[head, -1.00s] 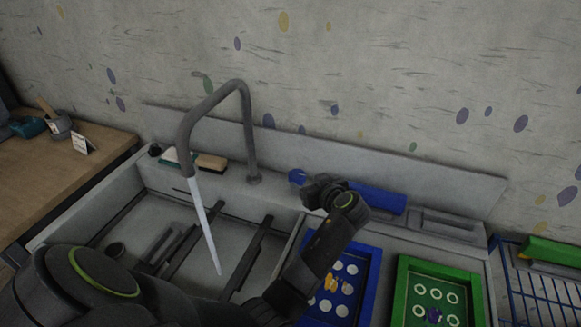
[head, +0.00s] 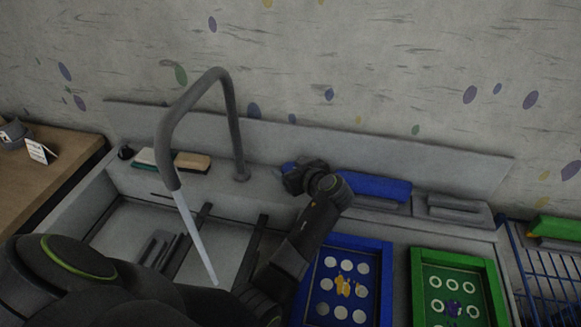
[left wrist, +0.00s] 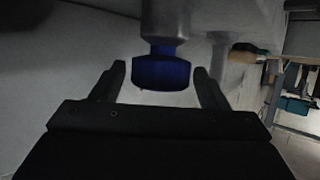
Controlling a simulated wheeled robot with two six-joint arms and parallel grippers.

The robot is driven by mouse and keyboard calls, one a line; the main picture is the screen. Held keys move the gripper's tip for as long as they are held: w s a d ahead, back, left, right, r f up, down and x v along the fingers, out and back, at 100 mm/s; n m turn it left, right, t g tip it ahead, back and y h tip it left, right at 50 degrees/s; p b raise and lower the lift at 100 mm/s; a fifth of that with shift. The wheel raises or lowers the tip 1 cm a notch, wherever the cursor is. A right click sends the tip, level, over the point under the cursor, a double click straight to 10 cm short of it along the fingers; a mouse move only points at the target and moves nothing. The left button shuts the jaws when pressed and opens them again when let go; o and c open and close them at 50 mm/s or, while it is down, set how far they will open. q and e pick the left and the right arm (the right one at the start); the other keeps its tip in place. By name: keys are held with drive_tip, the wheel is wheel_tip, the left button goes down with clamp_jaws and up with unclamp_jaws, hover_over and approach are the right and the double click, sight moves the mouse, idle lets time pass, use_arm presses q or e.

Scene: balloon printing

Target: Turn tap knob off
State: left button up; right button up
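The grey tap (head: 227,120) arches over the sink, and a pale stream of water (head: 195,237) runs from its spout. The blue tap knob (head: 289,168) sits on the back ledge, right of the tap base, partly hidden by my left gripper (head: 297,176). In the left wrist view the blue knob (left wrist: 161,73) lies between the two fingertips of my left gripper (left wrist: 160,82). The fingers are open, with a visible gap on each side of the knob. My right gripper is in neither view.
Brushes (head: 192,161) lie on the ledge left of the tap. A blue block (head: 378,187) lies right of my left gripper. A blue frame (head: 384,290) and a green frame (head: 497,293) lie in front. A blue wire rack (head: 540,270) stands at the right.

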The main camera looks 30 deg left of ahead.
use_arm(q)
drive_tip(key=c, duration=0.9)
